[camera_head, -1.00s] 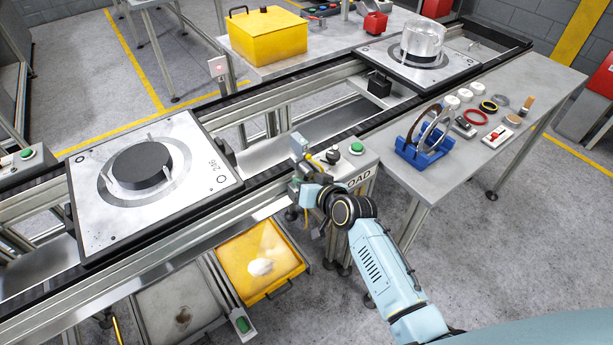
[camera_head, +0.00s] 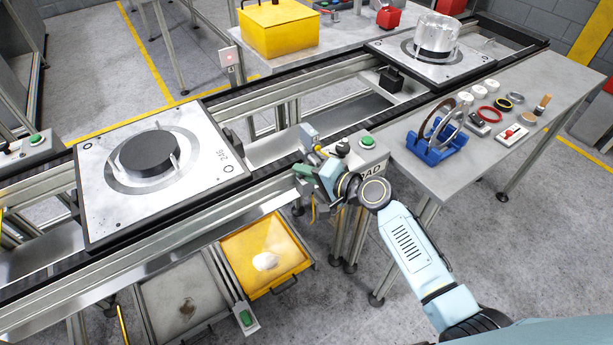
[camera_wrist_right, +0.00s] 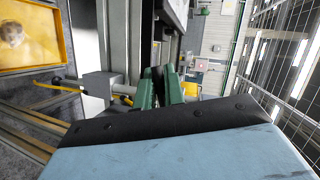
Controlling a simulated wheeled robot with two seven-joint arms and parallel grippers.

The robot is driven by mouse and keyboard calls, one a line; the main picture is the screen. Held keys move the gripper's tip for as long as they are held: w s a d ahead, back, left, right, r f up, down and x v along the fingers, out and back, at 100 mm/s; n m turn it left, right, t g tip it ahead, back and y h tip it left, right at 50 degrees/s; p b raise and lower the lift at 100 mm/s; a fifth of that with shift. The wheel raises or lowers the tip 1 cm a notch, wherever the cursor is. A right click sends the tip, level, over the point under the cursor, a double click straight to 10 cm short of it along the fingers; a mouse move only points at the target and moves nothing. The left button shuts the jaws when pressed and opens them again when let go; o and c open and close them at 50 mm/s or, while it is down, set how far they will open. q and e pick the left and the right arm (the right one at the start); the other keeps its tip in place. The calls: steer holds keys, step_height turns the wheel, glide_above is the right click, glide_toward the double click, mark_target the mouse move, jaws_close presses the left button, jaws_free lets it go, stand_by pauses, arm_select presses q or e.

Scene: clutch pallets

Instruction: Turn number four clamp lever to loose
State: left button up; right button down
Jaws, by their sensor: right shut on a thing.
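My right gripper (camera_head: 303,171), with green fingers, is at the near rail of the conveyor, left of the box with the green button. In the right wrist view the green fingers (camera_wrist_right: 161,87) are close together and shut on what seems to be the clamp lever, mostly hidden between them. A grey block (camera_wrist_right: 98,88) with a short metal rod and a yellow piece is beside the fingertips; it may be the clamp's body. I cannot read a number four there or tell the lever's setting. My left gripper is not in view.
A pallet (camera_head: 215,185) with a black disc sits on the conveyor at left. A green-button box (camera_head: 367,142) stands close right of my gripper. A yellow tray (camera_head: 285,272) is below. The side table (camera_head: 440,186) holds a blue rack (camera_head: 436,150) and several small parts.

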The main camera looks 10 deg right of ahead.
steer(key=shift+r+m+y+b, duration=0.2)
steer(key=shift+m+y+b, duration=0.1)
steer(key=shift+m, duration=0.2)
stand_by(0.3)
steer(key=c, duration=1.5)
jaws_free()
steer(key=v, duration=1.3)
steer(key=shift+s+r, duration=0.1)
